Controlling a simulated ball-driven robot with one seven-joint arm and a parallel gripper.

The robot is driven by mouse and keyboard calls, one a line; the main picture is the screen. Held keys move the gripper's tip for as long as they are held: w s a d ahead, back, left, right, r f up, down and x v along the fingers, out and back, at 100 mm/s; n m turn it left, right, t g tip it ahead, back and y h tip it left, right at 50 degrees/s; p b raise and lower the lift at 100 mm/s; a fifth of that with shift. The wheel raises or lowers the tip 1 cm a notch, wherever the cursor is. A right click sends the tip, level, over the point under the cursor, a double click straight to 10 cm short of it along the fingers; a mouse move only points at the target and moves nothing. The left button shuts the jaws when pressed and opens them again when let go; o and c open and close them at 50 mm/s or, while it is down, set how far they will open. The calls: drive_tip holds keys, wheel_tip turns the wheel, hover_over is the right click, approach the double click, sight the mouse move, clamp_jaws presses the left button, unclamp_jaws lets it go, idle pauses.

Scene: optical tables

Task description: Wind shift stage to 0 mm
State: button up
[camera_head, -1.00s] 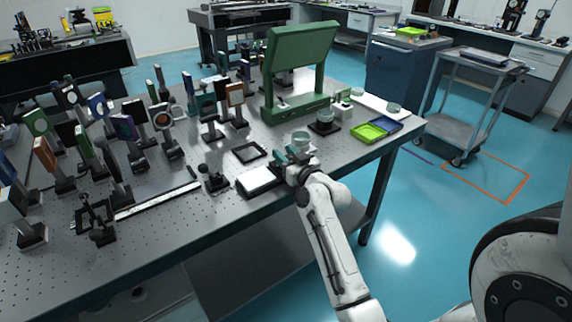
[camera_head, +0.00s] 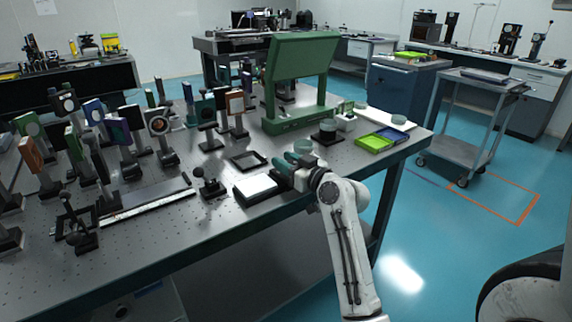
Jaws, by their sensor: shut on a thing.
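A low black block with a white top (camera_head: 258,187) lies near the front edge of the optical table; it looks like the shift stage, but I cannot read a scale on it. My gripper (camera_head: 286,174) is at the right end of this block, low over the table edge. It is shut on a small part there, which the fingers and wrist hide. I cannot make out a knob or the stage's position.
A black frame (camera_head: 249,160) and a small black post mount (camera_head: 208,186) are close by on the left. A green stand (camera_head: 298,80) rises behind. Green and blue trays (camera_head: 382,140) lie to the right.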

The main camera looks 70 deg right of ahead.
drive_tip(key=shift+s, duration=0.2)
drive_tip(key=o, duration=1)
drive_tip(key=shift+c, duration=0.2)
drive_tip(key=v, duration=1)
drive_tip(key=shift+s+a+b, duration=0.25)
drive_tip(key=shift+s+b, duration=0.05)
drive_tip(key=shift+s, duration=0.05)
